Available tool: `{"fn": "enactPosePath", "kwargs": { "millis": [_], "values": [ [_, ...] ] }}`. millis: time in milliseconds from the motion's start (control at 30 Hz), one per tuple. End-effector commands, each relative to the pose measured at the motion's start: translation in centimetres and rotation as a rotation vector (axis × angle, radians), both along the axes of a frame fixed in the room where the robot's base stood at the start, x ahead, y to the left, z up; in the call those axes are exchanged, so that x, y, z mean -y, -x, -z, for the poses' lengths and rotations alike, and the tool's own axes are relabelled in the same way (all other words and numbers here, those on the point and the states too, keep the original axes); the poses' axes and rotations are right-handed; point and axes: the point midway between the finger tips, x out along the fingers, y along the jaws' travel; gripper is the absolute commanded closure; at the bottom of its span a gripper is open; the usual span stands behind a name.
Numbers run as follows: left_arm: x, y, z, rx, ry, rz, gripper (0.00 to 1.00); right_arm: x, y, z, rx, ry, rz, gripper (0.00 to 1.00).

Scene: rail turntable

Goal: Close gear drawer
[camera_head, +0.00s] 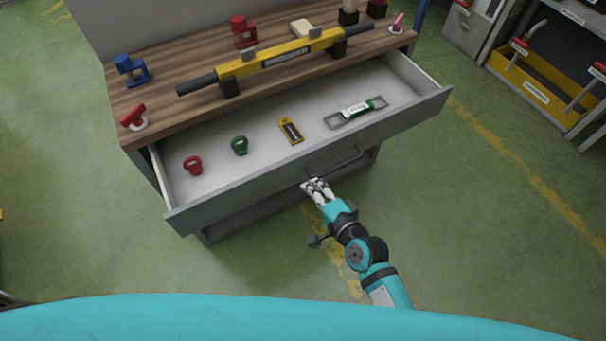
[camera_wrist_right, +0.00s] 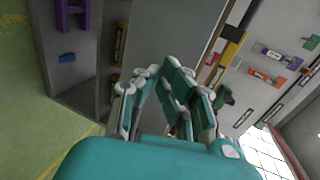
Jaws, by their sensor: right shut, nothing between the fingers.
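The gear drawer (camera_head: 240,187) is pulled far out of the wood-topped bench, its grey front facing me. Inside lie a red ring-shaped piece (camera_head: 193,166), a green one (camera_head: 239,146), a yellow tool (camera_head: 291,131) and a grey frame with a green-and-white piece (camera_head: 355,110). A dark bar handle (camera_head: 340,164) is on the drawer front. My right gripper (camera_head: 314,186) is shut and empty, by the left end of the handle; I cannot tell if it touches. It also shows in the right wrist view (camera_wrist_right: 168,72). My left gripper is not in view.
The bench top (camera_head: 177,58) carries a yellow-and-black bar tool (camera_head: 280,58), a blue clamp-like piece (camera_head: 132,68) and red pieces. A yellow bin (camera_head: 535,88) and shelves stand at the right. The green floor around the drawer is clear.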

Motion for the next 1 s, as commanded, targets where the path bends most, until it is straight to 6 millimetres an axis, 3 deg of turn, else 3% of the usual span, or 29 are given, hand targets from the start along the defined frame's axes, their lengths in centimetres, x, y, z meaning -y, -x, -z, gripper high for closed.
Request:
{"fn": "enactPosePath", "kwargs": {
  "millis": [100,333,1000],
  "values": [
    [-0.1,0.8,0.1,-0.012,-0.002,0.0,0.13,-1.3,-1.9,0.3,0.002,-0.002,0.0,1.0],
    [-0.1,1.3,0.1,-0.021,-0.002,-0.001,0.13,-2.6,-4.0,0.4,0.001,0.002,-0.001,1.0],
    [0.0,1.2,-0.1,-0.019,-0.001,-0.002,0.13,-2.9,-4.3,0.3,0.0,0.001,0.0,1.0]
  ]
}}
